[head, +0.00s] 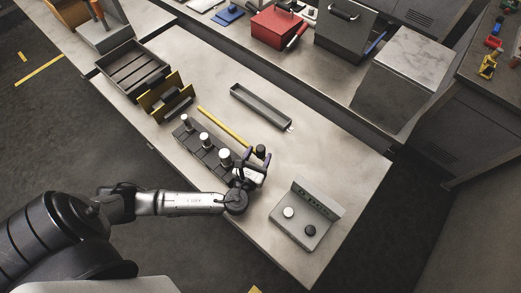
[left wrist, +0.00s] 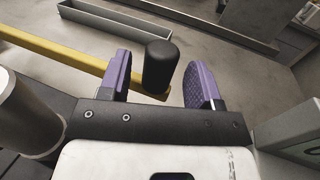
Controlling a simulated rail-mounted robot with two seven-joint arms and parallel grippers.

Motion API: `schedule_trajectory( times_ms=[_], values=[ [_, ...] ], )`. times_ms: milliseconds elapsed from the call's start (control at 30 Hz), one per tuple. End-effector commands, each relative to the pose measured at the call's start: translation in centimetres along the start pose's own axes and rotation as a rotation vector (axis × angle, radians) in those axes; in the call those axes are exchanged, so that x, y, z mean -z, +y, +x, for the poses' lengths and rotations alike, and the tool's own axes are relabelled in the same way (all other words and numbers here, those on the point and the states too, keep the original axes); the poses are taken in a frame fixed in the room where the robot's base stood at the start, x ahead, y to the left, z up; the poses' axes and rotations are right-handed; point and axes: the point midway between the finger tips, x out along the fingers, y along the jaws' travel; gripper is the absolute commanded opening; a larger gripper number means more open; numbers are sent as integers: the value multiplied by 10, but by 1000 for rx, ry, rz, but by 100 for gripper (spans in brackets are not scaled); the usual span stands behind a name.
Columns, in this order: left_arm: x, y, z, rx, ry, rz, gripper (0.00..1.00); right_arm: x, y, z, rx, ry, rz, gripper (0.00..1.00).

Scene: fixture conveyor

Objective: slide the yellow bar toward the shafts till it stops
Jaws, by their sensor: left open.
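The yellow bar (head: 225,127) lies flat on the table beside the dark fixture block (head: 198,146); in the left wrist view the bar (left wrist: 60,53) runs in from the left. A black upright knob (head: 261,151) stands at the bar's near end; it also shows in the left wrist view (left wrist: 160,66). Several silver shafts stand in a row on the block, one of them (head: 206,140) near its middle. My left gripper (head: 254,164) is open, with its purple fingers (left wrist: 157,68) on either side of the knob. A gap shows between knob and fingers. My right gripper is out of view.
A long grey tray (head: 262,105) lies beyond the bar. A grey panel with two round knobs (head: 305,222) stands at right. A yellow-sided holder (head: 165,98) and a slatted dark tray (head: 131,70) sit at the far left. Bare table lies between tray and panel.

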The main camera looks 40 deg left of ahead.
Motion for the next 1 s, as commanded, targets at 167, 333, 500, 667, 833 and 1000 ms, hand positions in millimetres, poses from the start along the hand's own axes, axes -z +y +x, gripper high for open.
schedule_trajectory(
  times_ms=[167, 333, 500, 667, 833, 1000],
  values=[
    [0, 0, 14, -1, 0, 0, 58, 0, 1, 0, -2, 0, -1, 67],
    [0, 0, 19, -1, 1, -1, 58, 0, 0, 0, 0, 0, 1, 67],
    [0, 0, 19, -1, 1, -1, 58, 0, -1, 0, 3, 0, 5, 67],
    [0, 0, 19, -1, 1, -1, 51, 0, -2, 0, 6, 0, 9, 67],
    [0, 0, 19, -1, 1, -1, 35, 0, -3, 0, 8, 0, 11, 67],
    [0, 0, 19, -1, 1, -1, 19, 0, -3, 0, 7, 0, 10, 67]
  ],
)
